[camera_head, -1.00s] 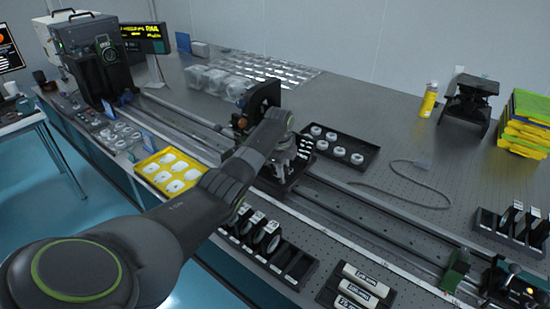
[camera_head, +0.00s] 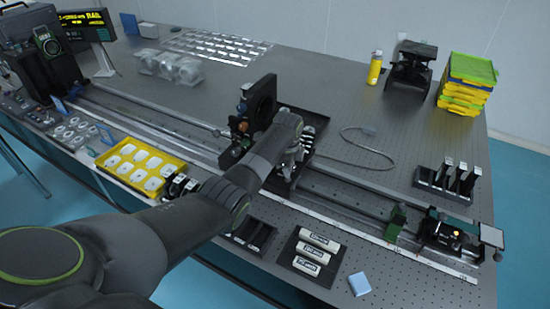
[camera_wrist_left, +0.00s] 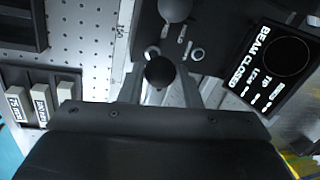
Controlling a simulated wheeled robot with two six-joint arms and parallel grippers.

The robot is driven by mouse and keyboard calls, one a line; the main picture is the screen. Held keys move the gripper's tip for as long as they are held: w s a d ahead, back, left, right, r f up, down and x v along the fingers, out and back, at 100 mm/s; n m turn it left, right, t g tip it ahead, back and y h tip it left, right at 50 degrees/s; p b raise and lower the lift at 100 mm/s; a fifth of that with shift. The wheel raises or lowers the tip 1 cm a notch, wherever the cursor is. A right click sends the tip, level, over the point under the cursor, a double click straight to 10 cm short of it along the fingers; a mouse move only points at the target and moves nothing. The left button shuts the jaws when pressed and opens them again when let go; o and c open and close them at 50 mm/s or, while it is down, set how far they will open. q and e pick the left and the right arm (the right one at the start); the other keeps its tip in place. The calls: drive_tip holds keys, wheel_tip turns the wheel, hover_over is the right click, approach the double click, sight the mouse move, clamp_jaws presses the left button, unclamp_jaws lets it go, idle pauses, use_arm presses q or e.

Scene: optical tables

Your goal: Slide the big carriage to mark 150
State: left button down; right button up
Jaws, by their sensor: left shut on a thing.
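The big carriage (camera_head: 257,104) is a tall black mount on the long rail (camera_head: 345,198), near mid-table in the head view. My left arm reaches across from the left, and its gripper (camera_head: 289,168) is down at the carriage's right side. In the left wrist view the two fingers (camera_wrist_left: 160,78) are shut around a dark round knob (camera_wrist_left: 159,70). The carriage's dark plate lies under them. A pale scale strip (camera_wrist_left: 123,30) runs beside the plate; its marking is too small to read surely. My arm hides part of the carriage base and rail. My right gripper is not seen.
Right along the rail stand a green block (camera_head: 396,221) and a dark device (camera_head: 448,236). A dark tray (camera_head: 322,120) is behind the gripper. In front lie a yellow tray (camera_head: 122,178) and a rack of white cylinders (camera_head: 296,262). A "BEAM CLOSED" panel (camera_wrist_left: 277,62) shows beside the plate.

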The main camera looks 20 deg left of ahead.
use_arm(q)
drive_tip(key=s+d+b, duration=0.1)
drive_tip(key=d, duration=1.8)
drive_tip(key=shift+s, duration=0.25)
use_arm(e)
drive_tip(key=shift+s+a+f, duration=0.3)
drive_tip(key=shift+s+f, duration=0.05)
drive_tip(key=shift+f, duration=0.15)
use_arm(q)
drive_tip(key=c, duration=1.1)
unclamp_jaws()
drive_tip(key=shift+o, duration=0.2)
drive_tip(key=s+r+b, duration=0.1)
drive_tip(key=s+r, duration=0.2)
drive_tip(key=r, duration=1.4)
drive_tip(key=shift+s+d, duration=0.15)
drive_tip(key=shift+d, duration=0.1)
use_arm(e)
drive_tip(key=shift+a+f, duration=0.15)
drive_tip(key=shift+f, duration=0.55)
